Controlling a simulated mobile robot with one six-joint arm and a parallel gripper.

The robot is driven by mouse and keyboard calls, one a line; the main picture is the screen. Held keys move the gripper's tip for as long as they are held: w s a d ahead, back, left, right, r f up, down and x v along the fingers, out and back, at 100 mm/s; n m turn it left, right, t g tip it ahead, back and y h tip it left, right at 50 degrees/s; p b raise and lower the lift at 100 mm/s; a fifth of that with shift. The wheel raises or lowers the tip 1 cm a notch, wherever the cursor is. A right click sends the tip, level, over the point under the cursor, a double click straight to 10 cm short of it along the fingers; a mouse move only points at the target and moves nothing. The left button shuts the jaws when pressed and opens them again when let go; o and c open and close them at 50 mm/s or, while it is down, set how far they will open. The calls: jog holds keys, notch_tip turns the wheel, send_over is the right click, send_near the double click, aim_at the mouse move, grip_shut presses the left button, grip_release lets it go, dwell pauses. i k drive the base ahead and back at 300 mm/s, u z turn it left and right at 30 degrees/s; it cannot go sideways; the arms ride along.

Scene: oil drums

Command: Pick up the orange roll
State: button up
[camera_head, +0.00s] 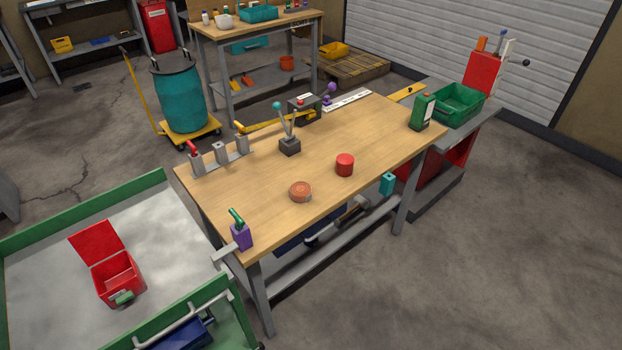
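The orange roll (300,191) is a short, flat, round piece lying on the wooden tabletop, a little in from the table's front edge. Nothing touches it and nothing covers it. A red cylinder (345,165) stands on the same table to its right and slightly farther back, with a gap between them. My gripper does not show in this view.
The wooden workbench (390,128) also bears a dark block with levers (289,146), grey holders (220,156) at the left, a purple block (241,236) at the near corner and a green can (422,112) at the right. A green-rimmed cart (80,217) stands left. Bare tabletop surrounds the roll.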

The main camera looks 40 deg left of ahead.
aim_at(301, 192)
jog(key=z, duration=0.9)
jog(key=k, duration=0.15)
jog(key=u, duration=2.75)
jog(key=k, duration=0.9)
jog(key=z, duration=0.2)
jog(key=i, duration=0.65)
